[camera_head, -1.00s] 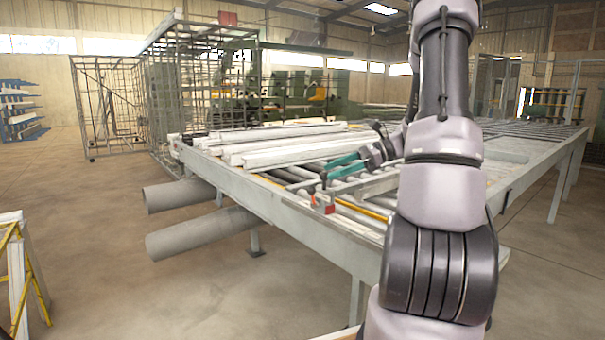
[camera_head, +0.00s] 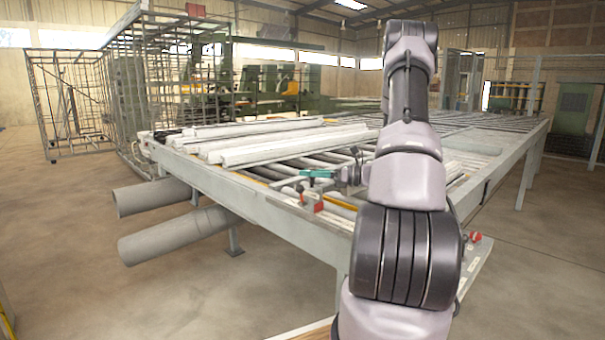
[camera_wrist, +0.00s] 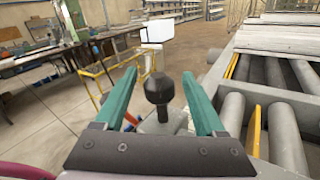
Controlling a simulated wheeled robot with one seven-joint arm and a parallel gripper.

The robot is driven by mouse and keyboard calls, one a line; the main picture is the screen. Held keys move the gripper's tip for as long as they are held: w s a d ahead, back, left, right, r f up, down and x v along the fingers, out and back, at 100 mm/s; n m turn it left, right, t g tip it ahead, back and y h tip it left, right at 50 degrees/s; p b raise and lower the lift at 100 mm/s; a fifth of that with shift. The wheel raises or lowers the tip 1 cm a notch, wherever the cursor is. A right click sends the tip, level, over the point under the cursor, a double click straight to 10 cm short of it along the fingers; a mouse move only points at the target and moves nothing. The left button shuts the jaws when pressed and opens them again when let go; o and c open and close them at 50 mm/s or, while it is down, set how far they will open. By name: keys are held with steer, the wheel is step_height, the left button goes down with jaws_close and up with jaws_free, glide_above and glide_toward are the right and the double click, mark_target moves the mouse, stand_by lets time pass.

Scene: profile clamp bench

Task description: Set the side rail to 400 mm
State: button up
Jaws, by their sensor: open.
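My gripper (camera_wrist: 159,82) has two teal fingers, spread apart, in the wrist view. A black ball knob (camera_wrist: 157,88) on a stem shows between them, with a visible gap on both sides. Its stem rises from a grey block (camera_wrist: 165,122). In the head view my gripper (camera_head: 318,174) is just above a red and grey clamp block (camera_head: 312,200) at the near edge of the roller table. A yellow strip (camera_head: 249,178) runs along the rollers behind that edge; it also shows in the wrist view (camera_wrist: 254,132). I cannot read any 400 mm mark.
White profiles (camera_head: 270,146) lie across the roller table (camera_head: 245,208). Two grey tubes (camera_head: 170,235) stick out below its left side. A second red knob (camera_head: 475,237) sits at the right, beyond my arm. Open floor lies at the left front.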

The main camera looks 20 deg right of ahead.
steer(key=shift+x, duration=1.3)
jaws_close()
stand_by(0.5)
